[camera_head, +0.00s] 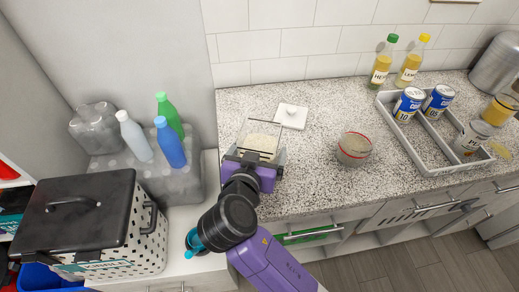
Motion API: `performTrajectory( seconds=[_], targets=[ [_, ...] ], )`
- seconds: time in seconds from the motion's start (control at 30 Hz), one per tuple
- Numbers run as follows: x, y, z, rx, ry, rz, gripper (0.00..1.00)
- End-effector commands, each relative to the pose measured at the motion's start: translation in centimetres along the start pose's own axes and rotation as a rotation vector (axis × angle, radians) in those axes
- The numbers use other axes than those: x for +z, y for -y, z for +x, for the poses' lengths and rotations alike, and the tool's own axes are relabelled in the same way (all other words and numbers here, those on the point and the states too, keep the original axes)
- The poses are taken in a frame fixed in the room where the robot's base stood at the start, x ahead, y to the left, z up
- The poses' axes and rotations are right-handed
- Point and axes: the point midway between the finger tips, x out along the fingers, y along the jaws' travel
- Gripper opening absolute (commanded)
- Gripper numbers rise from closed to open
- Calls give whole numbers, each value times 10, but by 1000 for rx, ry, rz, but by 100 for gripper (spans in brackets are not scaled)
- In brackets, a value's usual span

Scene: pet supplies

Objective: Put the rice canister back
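A clear, square-sided canister with pale rice in it (262,140) is at the left end of the speckled counter, near its front edge. My gripper (256,157) is at the canister's near side, with its fingers spread to about the canister's width, one at each side. Whether the fingers press on the walls cannot be told. The canister's lower near part is hidden behind my gripper, so I cannot tell if it rests on the counter. A white square lid with a knob (291,116) lies flat on the counter just behind and right of the canister.
A round clear container with a red rim (354,149) stands right of the canister. A grey divided tray (421,146) holds blue cans and a jar. Two bottles (383,63) stand by the wall. A lidded basket (95,225) and more bottles (170,145) are left, lower.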

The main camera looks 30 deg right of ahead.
Motion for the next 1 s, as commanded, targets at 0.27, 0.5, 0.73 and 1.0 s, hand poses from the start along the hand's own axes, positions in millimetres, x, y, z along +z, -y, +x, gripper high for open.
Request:
performTrajectory(
  seconds=[0.27, 0.5, 0.73, 1.0],
  targets=[
    [-1, 0, -1, 0, 0, 0, 100],
    [-2, 1, -24, -4, 0, 0, 100],
    [-2, 1, -72, -4, 0, 0, 100],
    [-3, 1, -112, -2, -1, 1, 100]
  ],
)
